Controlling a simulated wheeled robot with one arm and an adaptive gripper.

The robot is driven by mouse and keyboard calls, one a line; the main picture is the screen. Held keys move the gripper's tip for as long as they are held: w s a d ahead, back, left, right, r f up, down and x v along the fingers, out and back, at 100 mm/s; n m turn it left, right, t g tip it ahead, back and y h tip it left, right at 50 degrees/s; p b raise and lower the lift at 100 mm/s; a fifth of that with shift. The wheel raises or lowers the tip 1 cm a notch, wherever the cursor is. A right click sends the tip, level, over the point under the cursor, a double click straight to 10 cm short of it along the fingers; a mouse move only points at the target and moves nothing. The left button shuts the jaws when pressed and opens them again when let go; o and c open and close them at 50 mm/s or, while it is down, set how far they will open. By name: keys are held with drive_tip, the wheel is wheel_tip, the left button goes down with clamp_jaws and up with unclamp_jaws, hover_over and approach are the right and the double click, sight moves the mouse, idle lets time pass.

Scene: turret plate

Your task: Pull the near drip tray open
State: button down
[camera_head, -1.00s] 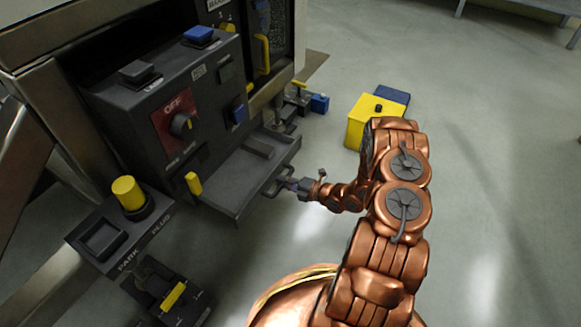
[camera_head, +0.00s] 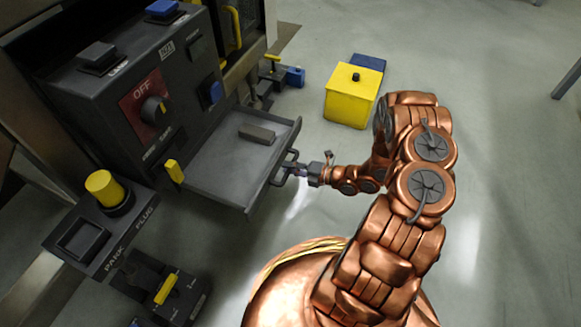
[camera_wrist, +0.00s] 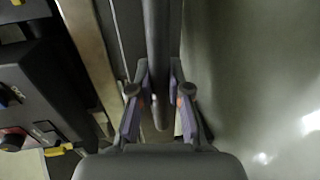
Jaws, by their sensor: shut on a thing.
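The near drip tray (camera_head: 215,168) is a flat grey tray that sticks out from the lower front of the dark control box. A small dark grey block (camera_head: 257,134) lies in it. Its bar handle (camera_head: 284,168) is on the outer edge. My gripper (camera_head: 301,170) is shut on this handle, at the end of my copper arm. In the wrist view the handle (camera_wrist: 158,60) runs as a dark bar between the two fingers (camera_wrist: 160,100). The exact finger contact is partly hidden.
The control box has a red OFF panel with a knob (camera_head: 153,110). A yellow box (camera_head: 352,98) stands on the floor beyond my arm. A yellow-capped post (camera_head: 104,189) stands at the left. The floor to the right of my arm is largely clear.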

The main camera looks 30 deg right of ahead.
drive_tip(key=c, duration=1.1)
unclamp_jaws()
drive_tip(key=v, duration=1.2)
